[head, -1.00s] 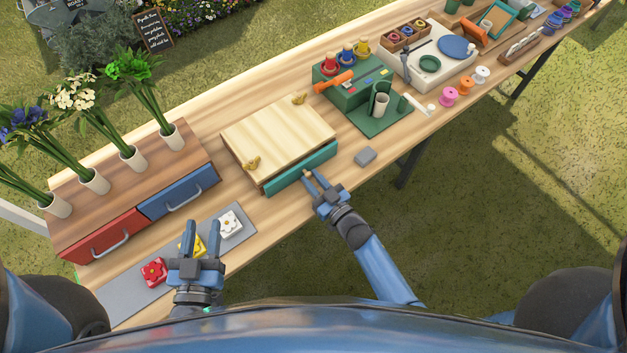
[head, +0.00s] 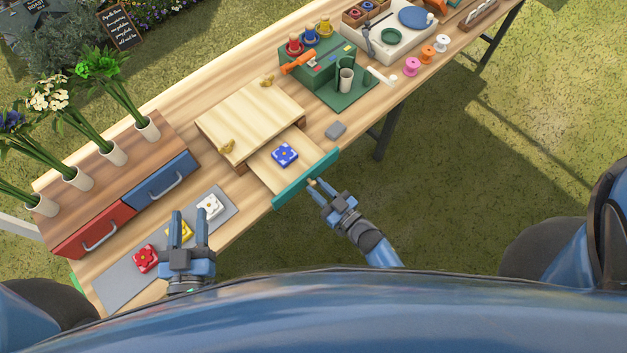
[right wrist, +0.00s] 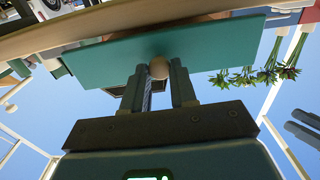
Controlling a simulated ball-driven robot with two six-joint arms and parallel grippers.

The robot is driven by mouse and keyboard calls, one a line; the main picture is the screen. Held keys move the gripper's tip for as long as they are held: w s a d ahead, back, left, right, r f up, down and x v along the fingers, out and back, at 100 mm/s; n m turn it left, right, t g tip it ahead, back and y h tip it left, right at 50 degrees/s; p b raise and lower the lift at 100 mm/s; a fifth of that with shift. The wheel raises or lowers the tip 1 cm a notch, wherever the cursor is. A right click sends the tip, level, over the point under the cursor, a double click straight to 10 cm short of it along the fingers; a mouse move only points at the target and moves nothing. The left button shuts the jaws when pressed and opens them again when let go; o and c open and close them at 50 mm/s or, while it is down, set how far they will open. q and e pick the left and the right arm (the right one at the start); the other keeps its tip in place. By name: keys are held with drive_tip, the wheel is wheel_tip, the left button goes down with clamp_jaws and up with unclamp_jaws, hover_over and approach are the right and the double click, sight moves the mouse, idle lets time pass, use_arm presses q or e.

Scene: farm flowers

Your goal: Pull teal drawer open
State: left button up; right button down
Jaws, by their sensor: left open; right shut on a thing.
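The teal drawer (head: 292,190) stands pulled out from under the light wooden box (head: 250,115), with its bare wooden inside showing. A blue flower tile (head: 285,154) lies in it. My right gripper (head: 317,187) is at the teal front, shut on its small round knob. The right wrist view shows the knob (right wrist: 159,68) between the two fingers, below the teal front panel (right wrist: 200,52). My left gripper (head: 188,220) is open and empty above the grey mat (head: 120,283), over the yellow flower tile (head: 180,232), which it partly hides.
A red flower tile (head: 145,258) and a white one (head: 209,206) lie on the mat. A red drawer (head: 95,230) and a blue drawer (head: 160,181) are shut at the left, with potted flowers above.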

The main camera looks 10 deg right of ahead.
drive_tip(key=shift+w+a, duration=0.1)
drive_tip(key=shift+w, duration=0.05)
drive_tip(key=c, duration=0.9)
unclamp_jaws()
drive_tip(key=shift+p+v, duration=1.85)
drive_tip(key=shift+v, duration=3.5)
